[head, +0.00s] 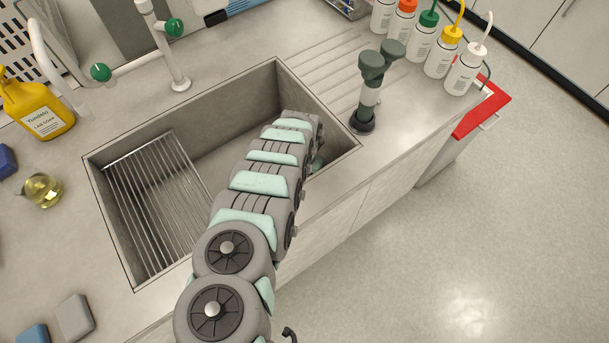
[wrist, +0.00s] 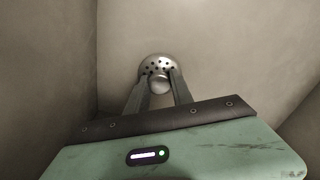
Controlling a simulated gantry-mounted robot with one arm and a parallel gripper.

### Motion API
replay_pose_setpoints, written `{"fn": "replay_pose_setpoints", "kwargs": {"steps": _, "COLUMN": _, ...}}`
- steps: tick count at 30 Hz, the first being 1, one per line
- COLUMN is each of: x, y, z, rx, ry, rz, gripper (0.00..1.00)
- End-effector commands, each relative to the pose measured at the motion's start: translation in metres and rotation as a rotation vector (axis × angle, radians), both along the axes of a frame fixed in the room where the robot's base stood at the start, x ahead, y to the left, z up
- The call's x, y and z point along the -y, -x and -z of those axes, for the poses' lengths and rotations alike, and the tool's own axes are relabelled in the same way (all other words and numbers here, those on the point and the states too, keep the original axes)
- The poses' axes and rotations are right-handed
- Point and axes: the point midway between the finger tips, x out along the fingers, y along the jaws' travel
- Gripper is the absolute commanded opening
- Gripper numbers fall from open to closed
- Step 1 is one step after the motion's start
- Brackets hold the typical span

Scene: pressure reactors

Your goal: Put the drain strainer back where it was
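The drain strainer (wrist: 158,66) is a round metal piece with small dark holes and a rounded central knob. It shows in the wrist view, just beyond my fingertips. My gripper (wrist: 160,84) has one finger on each side of the knob, and the knob fills the gap between them. The fingers look closed on it. Plain grey sink surface surrounds the strainer; whether it touches that surface, and the drain opening itself, I cannot make out. In the head view my arm reaches into the right part of the sink (head: 235,128) and hides the strainer and gripper.
A wire rack (head: 155,195) lies across the sink's left part. A dark green-grey fixture (head: 368,90) stands at the sink's right rim. The tap (head: 165,45) rises behind. A yellow soap bottle (head: 35,108) stands left; several wash bottles (head: 423,45) stand at back right. Sink walls are close.

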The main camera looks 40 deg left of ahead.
Motion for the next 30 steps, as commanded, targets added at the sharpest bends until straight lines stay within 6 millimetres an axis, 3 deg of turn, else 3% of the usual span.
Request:
{"fn": "replay_pose_setpoints", "kwargs": {"steps": 8, "x": 0.000, "y": 0.000, "z": 0.000, "rx": -0.001, "ry": 0.000, "rz": 0.000, "gripper": 0.49}}
{"fn": "replay_pose_setpoints", "kwargs": {"steps": 19, "x": 0.000, "y": 0.000, "z": -0.008, "rx": -0.001, "ry": 0.000, "rz": 0.001, "gripper": 0.49}}
{"fn": "replay_pose_setpoints", "kwargs": {"steps": 30, "x": 0.000, "y": 0.001, "z": -0.063, "rx": -0.002, "ry": -0.001, "rz": 0.000, "gripper": 0.49}}
